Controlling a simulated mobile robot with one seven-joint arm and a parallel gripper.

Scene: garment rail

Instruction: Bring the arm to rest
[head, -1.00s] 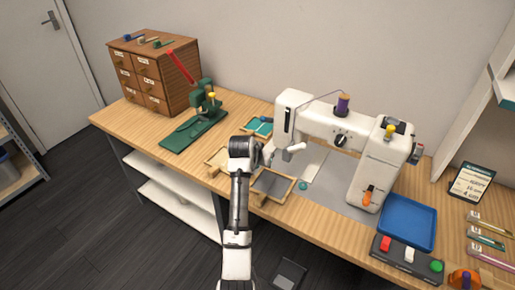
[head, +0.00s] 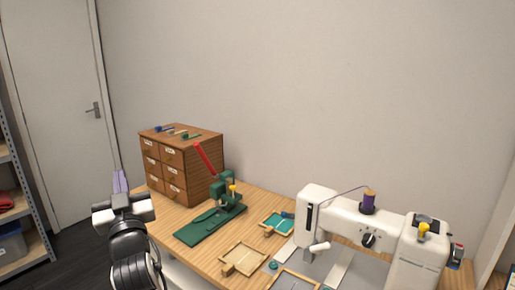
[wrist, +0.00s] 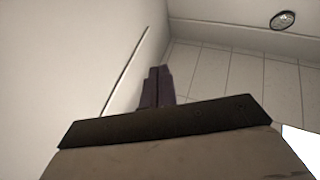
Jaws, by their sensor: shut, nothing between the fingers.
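My gripper (head: 120,181) is at the lower left of the head view, pointing up, with its purple-grey fingers together and nothing between them. It is raised in front of the left end of the workbench, left of the drawer cabinet, and apart from everything there. In the wrist view the fingers (wrist: 156,88) also stand together and empty, against a pale wall and ceiling.
The wooden workbench (head: 262,199) holds a brown drawer cabinet (head: 180,165), a green press with a red lever (head: 222,195), small wooden trays (head: 244,259) and a white sewing machine (head: 345,215). A shelf unit (head: 22,205) and a door (head: 50,100) are at the left.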

